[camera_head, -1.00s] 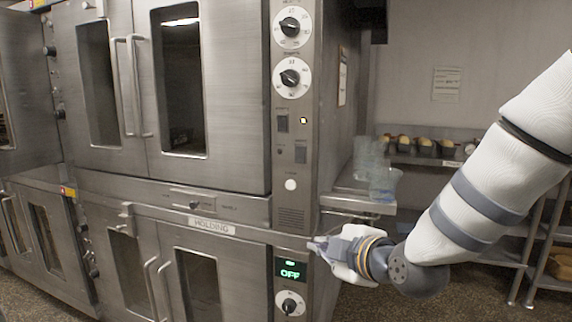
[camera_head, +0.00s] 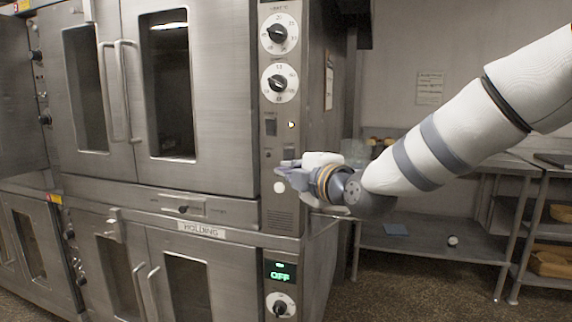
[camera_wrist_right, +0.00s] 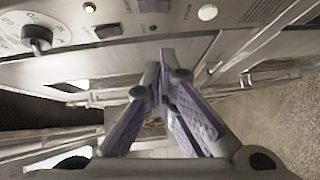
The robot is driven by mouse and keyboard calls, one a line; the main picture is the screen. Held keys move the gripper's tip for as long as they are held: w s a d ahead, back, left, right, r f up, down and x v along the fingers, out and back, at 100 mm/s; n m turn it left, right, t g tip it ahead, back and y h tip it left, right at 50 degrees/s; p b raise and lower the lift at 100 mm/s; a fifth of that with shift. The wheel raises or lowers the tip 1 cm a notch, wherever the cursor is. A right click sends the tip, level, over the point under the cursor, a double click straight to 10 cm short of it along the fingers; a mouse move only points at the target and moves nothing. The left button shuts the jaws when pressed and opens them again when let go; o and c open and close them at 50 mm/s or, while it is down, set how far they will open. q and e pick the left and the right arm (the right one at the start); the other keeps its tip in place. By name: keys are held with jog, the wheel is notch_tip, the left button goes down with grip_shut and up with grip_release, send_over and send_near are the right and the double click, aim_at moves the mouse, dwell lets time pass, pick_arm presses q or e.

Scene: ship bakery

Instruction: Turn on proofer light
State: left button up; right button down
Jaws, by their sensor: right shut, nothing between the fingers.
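A steel double-door cabinet has a narrow control panel at its right side in the head view. The panel has two white dials, an upper one (camera_head: 280,33) and a lower one (camera_head: 279,82), a dark rocker switch (camera_head: 271,125), a small lit indicator (camera_head: 291,125) and a round white button (camera_head: 279,187). No label reading proofer is legible. My right gripper (camera_head: 280,169) is shut and empty in front of the panel, above the white button, hiding part of it. In the right wrist view, its fingertips (camera_wrist_right: 164,55) point toward the panel, below the rocker switches (camera_wrist_right: 108,31); contact is unclear.
Below, a unit labelled HOLDING (camera_head: 201,230) has a green OFF display (camera_head: 280,272) and a dial (camera_head: 280,305). Long door handles (camera_head: 130,90) stick out to the left. A metal shelf (camera_head: 430,237) stands at the right. Open floor lies before it.

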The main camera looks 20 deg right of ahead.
aim_at(288, 158)
pick_arm(q)
jog(key=shift+s+f+g+b, duration=0.5)
jog(key=shift+s+f+b, duration=0.2)
jog(key=shift+s+f, duration=0.3)
pick_arm(e)
jog(key=w+d, duration=0.1)
jog(key=w, duration=0.6)
jog(key=shift+w+d+f, duration=0.2)
jog(key=shift+w+f, duration=0.05)
jog(key=shift+f, duration=0.15)
